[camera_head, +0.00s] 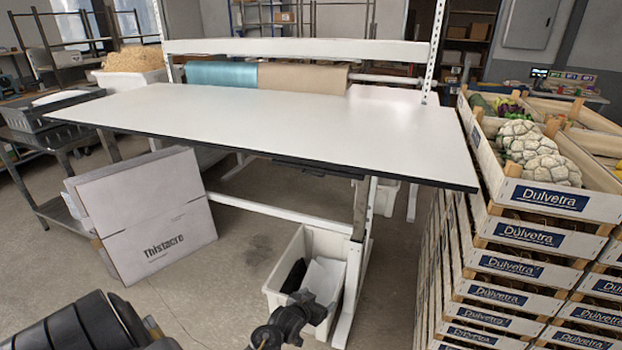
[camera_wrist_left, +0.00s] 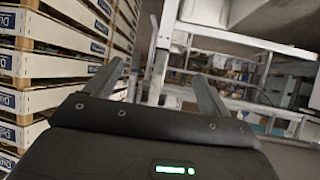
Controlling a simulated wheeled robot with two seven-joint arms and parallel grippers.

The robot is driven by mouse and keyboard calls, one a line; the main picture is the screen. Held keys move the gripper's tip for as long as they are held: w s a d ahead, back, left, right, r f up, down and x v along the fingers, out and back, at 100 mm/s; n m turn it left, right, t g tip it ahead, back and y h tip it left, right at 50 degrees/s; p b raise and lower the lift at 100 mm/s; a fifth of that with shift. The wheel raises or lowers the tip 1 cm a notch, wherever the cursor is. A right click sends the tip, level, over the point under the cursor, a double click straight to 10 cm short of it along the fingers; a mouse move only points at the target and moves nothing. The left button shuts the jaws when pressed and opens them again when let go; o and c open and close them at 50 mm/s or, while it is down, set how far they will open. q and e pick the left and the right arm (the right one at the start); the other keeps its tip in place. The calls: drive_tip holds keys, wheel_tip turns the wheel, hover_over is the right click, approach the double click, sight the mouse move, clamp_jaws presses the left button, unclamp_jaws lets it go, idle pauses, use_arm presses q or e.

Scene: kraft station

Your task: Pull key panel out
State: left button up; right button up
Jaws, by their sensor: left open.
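A slim dark panel (camera_head: 318,168), which looks like the key panel, sits under the front edge of the white table (camera_head: 250,118). It appears close against the underside, and its details are too small to read. My left gripper (camera_head: 290,318) is low in front of the table, below and apart from the panel, over the white bin. In the left wrist view its two fingers stand wide apart, and the left gripper (camera_wrist_left: 158,78) is open and empty. I cannot pick out the panel in that view. My right gripper is not in view.
Stacked wooden crates (camera_head: 510,268) of vegetables stand close on the right. A white bin (camera_head: 338,312) with dark and white contents stands by the table leg (camera_head: 354,265). A cardboard box (camera_head: 150,215) leans at the left. Floor between box and bin is clear.

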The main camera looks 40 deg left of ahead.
use_arm(q)
drive_tip(key=w+a+r+n+t+y+p, duration=0.1)
drive_tip(key=w+a+r+t, duration=0.15)
drive_tip(key=r, duration=0.75)
drive_tip(key=w+a+r+t+y+p, duration=0.1)
drive_tip(key=a+r, duration=0.2)
drive_tip(key=r, duration=0.7)
drive_tip(key=n+t+y+p, duration=0.1)
drive_tip(key=t+y+p, duration=0.1)
approach(312, 175)
drive_tip(key=p+x, duration=0.2)
drive_tip(key=x, duration=0.5)
drive_tip(key=shift+w, duration=0.1)
drive_tip(key=shift+p+x, duration=0.35)
drive_tip(key=shift+x, duration=0.45)
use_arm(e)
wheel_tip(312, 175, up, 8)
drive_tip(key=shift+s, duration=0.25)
use_arm(q)
drive_tip(key=shift+f, duration=0.1)
